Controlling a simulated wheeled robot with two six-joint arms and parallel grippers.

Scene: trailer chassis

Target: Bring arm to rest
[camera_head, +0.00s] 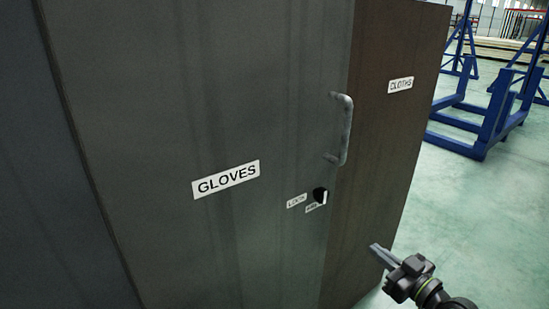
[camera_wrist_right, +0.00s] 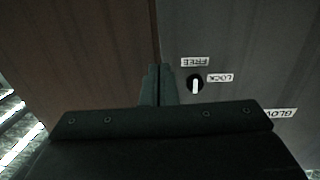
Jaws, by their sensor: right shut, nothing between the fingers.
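My right gripper (camera_head: 376,250) is at the lower right of the head view, beside the lower part of the cabinet, with its fingers together and nothing held. In the right wrist view its fingers (camera_wrist_right: 158,84) show as one closed pair pointing at the cabinet. The grey cabinet door (camera_head: 230,110) is labelled GLOVES and looks closed. It has a bar handle (camera_head: 345,130) and a black lock knob (camera_head: 320,195) with a white mark. The knob (camera_wrist_right: 195,84) also shows in the wrist view, between FREE and LOCK labels. My left gripper is out of view.
A brown cabinet side (camera_head: 385,120) labelled CLOTHS adjoins the grey door on the right. Blue metal frames (camera_head: 490,115) stand on the pale green floor (camera_head: 455,205) at the upper right. The floor right of the cabinet is open.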

